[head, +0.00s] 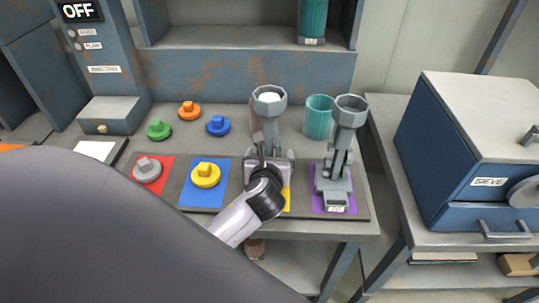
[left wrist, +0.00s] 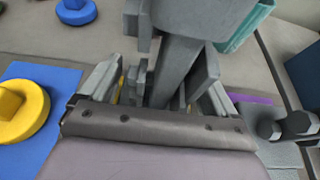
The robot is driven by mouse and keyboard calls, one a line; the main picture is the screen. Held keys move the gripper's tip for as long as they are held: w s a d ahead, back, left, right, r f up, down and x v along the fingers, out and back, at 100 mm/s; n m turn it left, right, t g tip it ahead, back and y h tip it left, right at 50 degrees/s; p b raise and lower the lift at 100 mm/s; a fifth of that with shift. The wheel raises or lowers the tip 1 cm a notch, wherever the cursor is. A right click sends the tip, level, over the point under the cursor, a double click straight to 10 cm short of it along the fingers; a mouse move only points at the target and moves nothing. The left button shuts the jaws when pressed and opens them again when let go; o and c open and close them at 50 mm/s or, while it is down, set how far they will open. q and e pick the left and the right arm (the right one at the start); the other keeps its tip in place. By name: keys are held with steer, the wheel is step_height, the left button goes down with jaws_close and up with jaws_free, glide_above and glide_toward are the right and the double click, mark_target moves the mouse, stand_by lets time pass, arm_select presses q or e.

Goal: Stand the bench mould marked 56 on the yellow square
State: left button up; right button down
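A grey bench mould (head: 270,101) with a cup-shaped top and something white in it stands upright at the yellow square (head: 287,199). My arm hides much of its base and the square. My left gripper (head: 267,163) is low at this mould. In the left wrist view, its fingers (left wrist: 160,88) are spread on both sides of the grey post (left wrist: 175,68), with gaps visible. A second grey mould (head: 342,150) stands on the purple square (head: 320,203). Its front label is too small to read; no number shows on the first. My right gripper is not in view.
A grey piece (head: 148,168) sits on the red square and a yellow knob (head: 205,175) on the blue square. Orange, green and blue knobs (head: 218,125) lie behind. A teal cup (head: 318,117) stands close behind the moulds. The blue SIEVE box (head: 465,150) is at right.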

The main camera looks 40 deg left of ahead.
arm_select(q)
steer(key=shift+r, duration=0.15)
steer(key=v, duration=1.2)
steer(key=shift+p, duration=0.45)
